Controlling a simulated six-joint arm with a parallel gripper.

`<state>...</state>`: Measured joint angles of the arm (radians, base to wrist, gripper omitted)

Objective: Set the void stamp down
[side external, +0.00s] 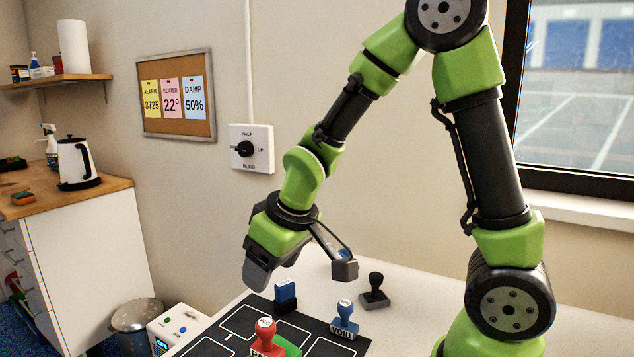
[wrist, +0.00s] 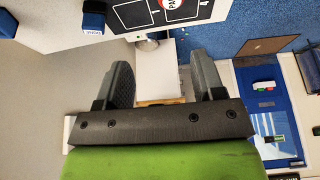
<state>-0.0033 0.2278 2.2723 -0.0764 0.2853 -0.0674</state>
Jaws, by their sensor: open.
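The void stamp (side external: 344,320) is blue with a white VOID label. It stands upright at the right edge of the black mat (side external: 240,322) in the side view, apart from my gripper. My gripper (side external: 302,270) is open and empty, tilted above the table behind the mat. Its two fingers also show spread apart in the wrist view (wrist: 166,84), with nothing between them.
A dark blue stamp (side external: 286,296) stands at the mat's back. A red stamp (side external: 265,336) stands by a green block (side external: 289,336). A black stamp (side external: 374,292) stands on the bare table behind the void stamp. A white device (side external: 175,327) is at the left.

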